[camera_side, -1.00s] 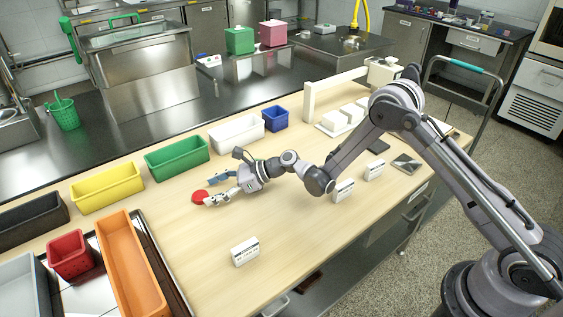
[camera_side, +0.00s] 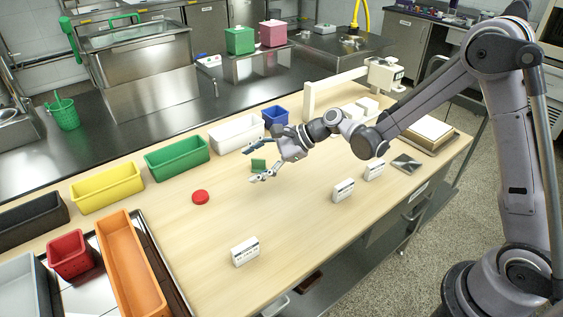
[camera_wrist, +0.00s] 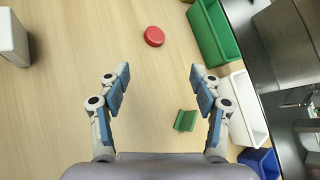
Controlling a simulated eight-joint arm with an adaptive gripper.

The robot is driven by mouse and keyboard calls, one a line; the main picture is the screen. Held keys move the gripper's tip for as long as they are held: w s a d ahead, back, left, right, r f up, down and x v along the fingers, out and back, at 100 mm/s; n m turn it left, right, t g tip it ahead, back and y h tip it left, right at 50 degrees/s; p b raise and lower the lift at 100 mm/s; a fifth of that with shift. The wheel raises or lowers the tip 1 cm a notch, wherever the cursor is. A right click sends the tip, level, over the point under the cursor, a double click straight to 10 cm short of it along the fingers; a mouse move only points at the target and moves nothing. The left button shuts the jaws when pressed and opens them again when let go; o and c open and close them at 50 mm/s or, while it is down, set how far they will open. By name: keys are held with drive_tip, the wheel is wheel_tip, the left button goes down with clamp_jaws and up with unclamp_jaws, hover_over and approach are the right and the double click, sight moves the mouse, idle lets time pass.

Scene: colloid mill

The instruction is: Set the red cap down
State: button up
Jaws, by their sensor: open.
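The red cap (camera_side: 201,197) lies on the bare wooden table, in front of the green bin. It also shows in the wrist view (camera_wrist: 154,36), beyond my fingertips and apart from them. My gripper (camera_side: 256,163) is open above the table, to the right of the cap in the side view. In the wrist view its two blue-padded fingers (camera_wrist: 160,84) are spread wide with nothing held between them. A small green block-like piece (camera_wrist: 186,120) lies on the table close to the right finger; the side view shows it (camera_side: 258,166) between the fingers, partly hidden.
Yellow (camera_side: 107,188), green (camera_side: 177,158), white (camera_side: 237,133) and blue (camera_side: 276,119) bins line the table's back edge. A tray with an orange bin (camera_side: 130,265) and a red bin (camera_side: 70,256) is at left. A white labelled block (camera_side: 245,251) stands in front; the table around the cap is clear.

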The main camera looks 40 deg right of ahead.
drive_tip(key=s+d+r+n+h, duration=0.2)
drive_tip(key=s+d+n+h, duration=0.1)
drive_tip(key=s+n, duration=0.3)
drive_tip(key=s+d+r+n+h, duration=0.3)
drive_tip(key=s+d+n, duration=0.3)
drive_tip(key=s, duration=0.4)
drive_tip(key=s+d+r+n+h, duration=0.2)
drive_tip(key=s+d+n, duration=0.2)
drive_tip(key=s+n, duration=0.3)
drive_tip(key=shift+s+d+r+n+h, duration=0.3)
drive_tip(key=shift+s+d+r+h, duration=0.1)
drive_tip(key=shift+s, duration=0.6)
drive_tip(key=shift+o, duration=0.3)
drive_tip(key=shift+f, duration=0.1)
drive_tip(key=o, duration=0.5)
